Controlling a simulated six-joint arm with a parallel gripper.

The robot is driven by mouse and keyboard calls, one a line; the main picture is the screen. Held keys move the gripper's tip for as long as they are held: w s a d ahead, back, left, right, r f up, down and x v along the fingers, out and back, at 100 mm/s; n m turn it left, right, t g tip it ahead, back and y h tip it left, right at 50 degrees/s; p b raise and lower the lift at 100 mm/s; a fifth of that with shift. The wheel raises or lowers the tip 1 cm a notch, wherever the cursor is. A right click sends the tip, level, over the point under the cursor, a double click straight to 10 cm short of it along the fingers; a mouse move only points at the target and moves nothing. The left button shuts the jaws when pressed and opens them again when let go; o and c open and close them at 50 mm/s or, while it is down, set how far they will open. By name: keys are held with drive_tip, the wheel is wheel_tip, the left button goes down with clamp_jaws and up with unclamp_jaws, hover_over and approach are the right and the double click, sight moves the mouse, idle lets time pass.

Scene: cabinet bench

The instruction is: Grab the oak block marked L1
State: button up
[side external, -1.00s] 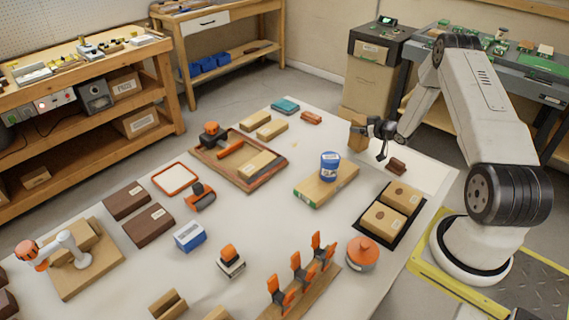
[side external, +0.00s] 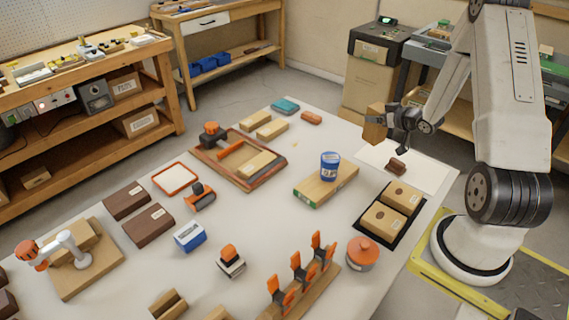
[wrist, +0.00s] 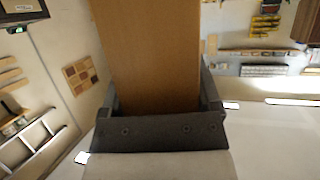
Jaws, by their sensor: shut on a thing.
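My gripper (side external: 386,122) is shut on a light brown wooden block (side external: 374,128), held in the air above the far right part of the bench. In the wrist view the block (wrist: 150,60) stands between the two fingers and fills the upper middle. No L1 mark is legible on its visible faces. Similar pale blocks lie elsewhere: two (side external: 261,124) near the far edge, one (side external: 258,164) in the wooden tray (side external: 280,181), and two labelled ones (side external: 384,219) on a black mat.
Below my gripper is a white sheet (side external: 425,176) with a small dark brown block (side external: 397,167) on it. A blue can (side external: 330,166) stands on a wooden board (side external: 318,192). Orange clamps (side external: 298,270) and an orange-lidded pot (side external: 362,252) stand at the front.

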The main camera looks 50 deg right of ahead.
drive_tip(key=shift+s+a+r, duration=0.4)
drive_tip(key=shift+s+a, duration=0.1)
drive_tip(key=shift+s, duration=0.15)
drive_tip(key=shift+s+a+r, duration=0.35)
drive_tip(key=shift+s+a, duration=0.1)
drive_tip(key=shift+s, duration=0.25)
drive_tip(key=shift+s+a+r, duration=0.4)
drive_tip(key=shift+s+a, duration=0.1)
drive_tip(key=shift+s, duration=0.15)
drive_tip(key=shift+r, duration=0.15)
